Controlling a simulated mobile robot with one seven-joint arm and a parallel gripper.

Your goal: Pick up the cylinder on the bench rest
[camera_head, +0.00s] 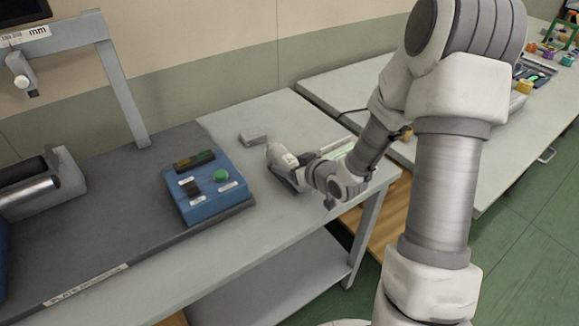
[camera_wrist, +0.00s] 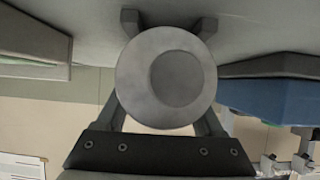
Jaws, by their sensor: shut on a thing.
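The cylinder (camera_wrist: 150,58) is grey and shows end-on in the wrist view as a round face with a darker disc in its middle. My gripper (camera_wrist: 167,23) is shut on it, with one finger on each side and the fingertips showing past its edge. The cylinder is close to the pale bench top, but I cannot tell whether it touches its rest.
A blue control box (camera_head: 207,188) with a green button stands left of my gripper; it also shows in the wrist view (camera_wrist: 265,97). A small grey block (camera_head: 253,138) lies behind my gripper. A grey frame (camera_head: 122,85) and metal rollers (camera_head: 30,195) are farther left.

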